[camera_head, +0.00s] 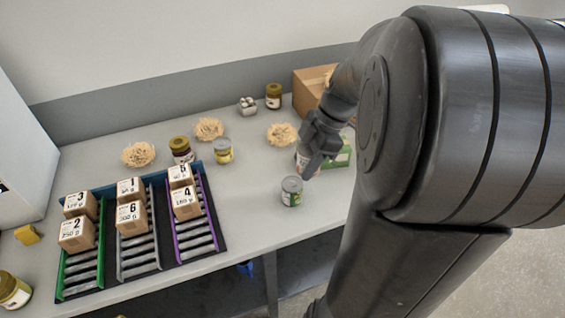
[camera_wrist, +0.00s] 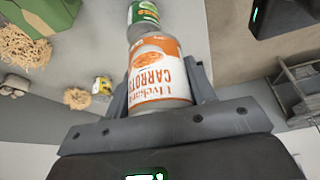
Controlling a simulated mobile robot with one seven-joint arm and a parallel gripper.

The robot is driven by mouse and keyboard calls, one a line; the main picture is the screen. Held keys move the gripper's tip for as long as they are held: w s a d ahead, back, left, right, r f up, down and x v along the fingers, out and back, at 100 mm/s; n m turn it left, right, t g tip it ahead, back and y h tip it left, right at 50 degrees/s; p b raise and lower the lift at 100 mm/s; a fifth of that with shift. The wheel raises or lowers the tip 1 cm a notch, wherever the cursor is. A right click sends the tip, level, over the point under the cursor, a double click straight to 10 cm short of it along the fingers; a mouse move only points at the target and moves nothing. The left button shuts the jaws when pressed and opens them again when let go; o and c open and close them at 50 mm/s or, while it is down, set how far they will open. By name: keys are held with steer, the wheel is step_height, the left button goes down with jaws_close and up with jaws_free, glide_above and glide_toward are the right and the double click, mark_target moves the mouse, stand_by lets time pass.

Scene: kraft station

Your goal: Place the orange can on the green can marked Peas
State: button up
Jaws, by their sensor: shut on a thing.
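The orange can, labelled Carrots (camera_wrist: 160,78), is between the two fingers of my gripper (camera_wrist: 158,88) in the wrist view. My gripper (camera_head: 316,150) is shut on it; in the head view, only a small part of the orange can (camera_head: 302,160) shows beside the fingers. The green can (camera_head: 291,191) stands upright on the table, just in front of my gripper in the head view. It also shows in the wrist view (camera_wrist: 143,13), beyond the orange can and partly cut off by the frame edge. The two cans look apart in the head view. The word Peas is not readable.
A green box (camera_head: 344,154) and a cardboard box (camera_head: 309,88) stand behind my gripper. Jars (camera_head: 222,151), noodle-like heaps (camera_head: 281,134) and a rack with numbered boxes (camera_head: 130,216) lie to the left. The table is clear around the green can.

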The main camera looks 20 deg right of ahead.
mark_target(284, 185)
steer(key=w+a+f, duration=0.2)
steer(key=shift+w+a+f, duration=0.1)
steer(key=shift+w+a, duration=0.05)
steer(key=shift+a, duration=0.2)
steer(key=shift+a+f, duration=0.1)
steer(key=shift+f, duration=1.95)
steer(key=o, duration=1.1)
steer(key=shift+f, duration=0.1)
steer(key=shift+c, duration=0.2)
